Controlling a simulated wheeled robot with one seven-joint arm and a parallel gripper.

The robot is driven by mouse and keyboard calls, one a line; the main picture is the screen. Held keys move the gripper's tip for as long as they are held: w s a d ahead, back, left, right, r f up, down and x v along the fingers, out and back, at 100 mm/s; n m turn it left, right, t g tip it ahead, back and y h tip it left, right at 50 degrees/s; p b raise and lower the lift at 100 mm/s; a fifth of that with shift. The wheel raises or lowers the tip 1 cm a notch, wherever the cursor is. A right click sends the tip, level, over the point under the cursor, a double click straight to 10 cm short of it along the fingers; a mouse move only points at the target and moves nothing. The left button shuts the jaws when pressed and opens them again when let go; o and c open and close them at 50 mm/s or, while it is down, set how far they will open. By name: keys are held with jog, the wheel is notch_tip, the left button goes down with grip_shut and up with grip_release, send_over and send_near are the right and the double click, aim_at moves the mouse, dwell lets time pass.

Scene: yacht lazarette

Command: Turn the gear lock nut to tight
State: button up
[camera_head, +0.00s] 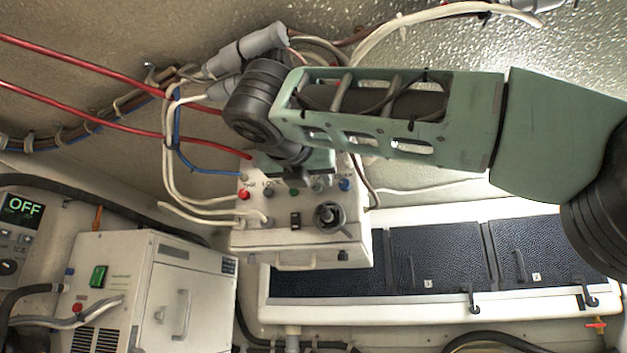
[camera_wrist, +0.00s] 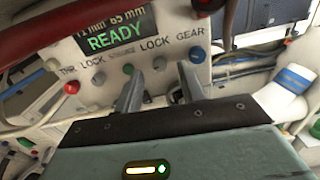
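The gear lock nut (camera_wrist: 159,63) is a small grey nut on a white control box (camera_head: 320,252), below the word LOCK beside GEAR. The blue gear knob (camera_wrist: 197,55) is to its right. My gripper (camera_wrist: 160,72) is open, its two grey fingers apart. In the wrist view the nut shows between the fingertips, with no contact visible. I cannot tell how far the tips are from the panel. In the head view my gripper is mostly hidden by my arm above the box. The display (camera_wrist: 112,32) reads READY.
A red knob (camera_wrist: 70,87) and a green-grey knob (camera_wrist: 128,68) share the row. A black rotary knob (camera_head: 328,215) and a switch (camera_head: 295,220) sit below. Red cables (camera_head: 80,62) and white hoses (camera_head: 172,150) run close left. Dark locker panels (camera_head: 440,258) are at right.

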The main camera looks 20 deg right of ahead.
jog(key=shift+x, duration=1.05)
grip_shut()
